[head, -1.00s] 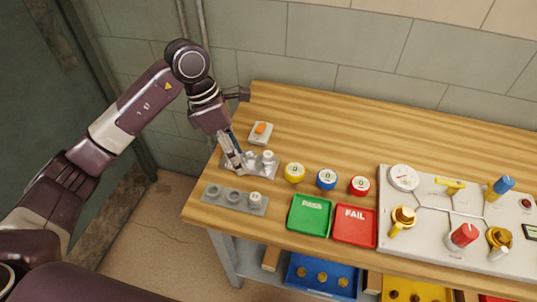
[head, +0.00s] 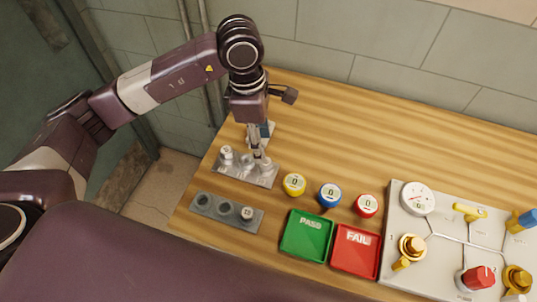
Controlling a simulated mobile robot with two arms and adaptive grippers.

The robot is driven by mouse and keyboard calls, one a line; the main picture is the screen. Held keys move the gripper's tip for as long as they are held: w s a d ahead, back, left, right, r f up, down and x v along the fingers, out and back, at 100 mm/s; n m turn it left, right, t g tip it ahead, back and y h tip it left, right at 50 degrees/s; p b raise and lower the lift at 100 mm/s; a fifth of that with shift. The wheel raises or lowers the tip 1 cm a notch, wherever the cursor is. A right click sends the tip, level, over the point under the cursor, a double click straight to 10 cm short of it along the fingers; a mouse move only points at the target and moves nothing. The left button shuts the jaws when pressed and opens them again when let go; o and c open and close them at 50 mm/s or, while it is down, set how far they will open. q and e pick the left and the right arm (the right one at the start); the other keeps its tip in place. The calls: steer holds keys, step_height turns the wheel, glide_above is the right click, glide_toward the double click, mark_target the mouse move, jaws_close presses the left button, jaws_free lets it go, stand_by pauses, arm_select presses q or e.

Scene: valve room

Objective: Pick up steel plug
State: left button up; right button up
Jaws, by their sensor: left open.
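A grey rear rack (head: 236,172) stands at the left of the wooden bench, with several small plugs in it. A pale metallic plug (head: 226,155) stands upright at its left end. My left gripper (head: 260,160) points down over the right part of this rack, with its fingers open around or just above the right-hand plug; contact cannot be told. The fingers partly hide the middle and right plugs. A front grey rack (head: 215,212) has one metallic plug (head: 247,213) at its right end and two dark, empty-looking sockets. Which plug is the steel one cannot be told. My right gripper is not in view.
Yellow (head: 294,184), blue (head: 329,195) and red (head: 366,205) round items stand right of the racks. A green PASS tray (head: 306,246) and red FAIL tray (head: 355,263) lie in front. A valve panel (head: 440,230) fills the right. The rear bench is clear.

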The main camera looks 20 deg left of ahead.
mark_target(266, 165)
arm_select(q)
steer(key=f, duration=0.1)
steer(key=p, duration=0.1)
steer(key=s+f+p, duration=0.1)
steer(key=shift+d+f, duration=0.25)
steer(key=shift+f, duration=0.05)
step_height(266, 165, down, 3)
steer(key=shift+w+d+r+p, duration=0.15)
steer(key=shift+r+p, duration=0.05)
steer(key=shift+p, duration=0.2)
steer(key=shift+f, duration=0.45)
steer(key=c, duration=0.5)
jaws_close()
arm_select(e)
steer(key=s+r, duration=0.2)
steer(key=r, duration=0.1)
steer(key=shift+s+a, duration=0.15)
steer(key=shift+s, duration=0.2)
